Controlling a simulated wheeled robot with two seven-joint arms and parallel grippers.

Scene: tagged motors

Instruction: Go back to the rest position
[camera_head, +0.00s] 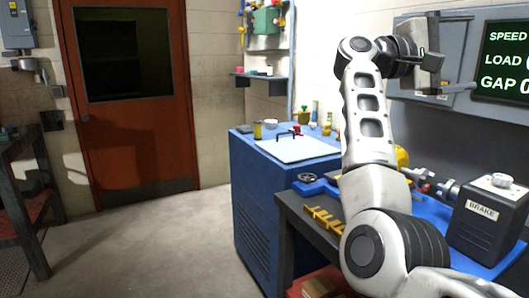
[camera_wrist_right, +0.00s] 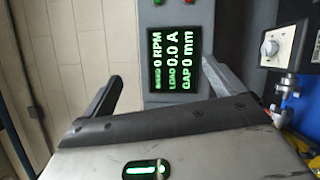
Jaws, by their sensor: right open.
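My right arm (camera_head: 368,130) rises from the lower right of the head view and bends at the top. Its gripper (camera_head: 437,65) is held high in front of the grey wall panel. In the right wrist view the two fingers of my right gripper (camera_wrist_right: 158,85) stand wide apart with nothing between them. The display behind them reads 0 RPM, 0.0 A and 0 mm. My left gripper is in neither view.
A dark bench with a blue tray carries a black box marked BRAKE (camera_head: 490,215) below the gripper. A blue cabinet (camera_head: 262,205) with a white sheet (camera_head: 298,148) stands left of it. A red door (camera_head: 128,150) and open floor (camera_head: 150,245) lie at left.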

